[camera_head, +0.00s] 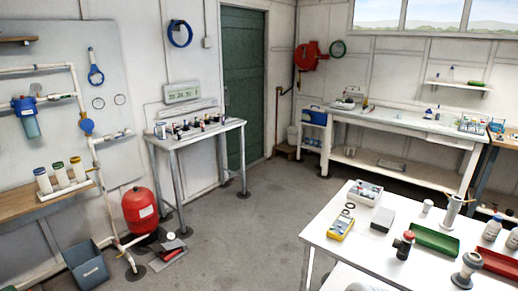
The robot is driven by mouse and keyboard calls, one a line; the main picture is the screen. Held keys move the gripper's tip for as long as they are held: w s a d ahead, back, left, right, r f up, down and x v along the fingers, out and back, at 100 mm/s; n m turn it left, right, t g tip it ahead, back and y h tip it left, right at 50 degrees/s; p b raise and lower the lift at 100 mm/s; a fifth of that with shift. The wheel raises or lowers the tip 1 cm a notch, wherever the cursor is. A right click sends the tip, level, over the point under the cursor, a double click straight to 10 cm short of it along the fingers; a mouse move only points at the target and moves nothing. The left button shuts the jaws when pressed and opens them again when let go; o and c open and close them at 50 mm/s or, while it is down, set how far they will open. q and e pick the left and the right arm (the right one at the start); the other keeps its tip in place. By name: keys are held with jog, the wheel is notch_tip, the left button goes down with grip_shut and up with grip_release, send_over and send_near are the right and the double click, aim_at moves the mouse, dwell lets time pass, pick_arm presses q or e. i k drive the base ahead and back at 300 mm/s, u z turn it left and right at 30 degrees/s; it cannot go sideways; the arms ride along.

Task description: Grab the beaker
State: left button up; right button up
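No object shows clearly as a beaker at this size. A small white cup-like vessel (427,206) stands upright on the white table at the right and may be it. A taller grey-white cylinder (452,211) with a thin rod stands beside it, to the right. Small vessels also stand on the far bench, too small to tell apart. Neither of my grippers is in view.
The white table (335,216) holds a yellow meter (341,229), a box of small items (366,194), a dark box (382,219), green (435,240) and red trays and several bottles. A red tank (140,210) stands left. The grey floor (235,235) between is mostly clear.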

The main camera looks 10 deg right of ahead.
aim_at(399, 112)
jog(key=i, duration=4)
jog(key=z, duration=2.1)
jog(key=i, duration=5.2)
jog(key=u, duration=0.05)
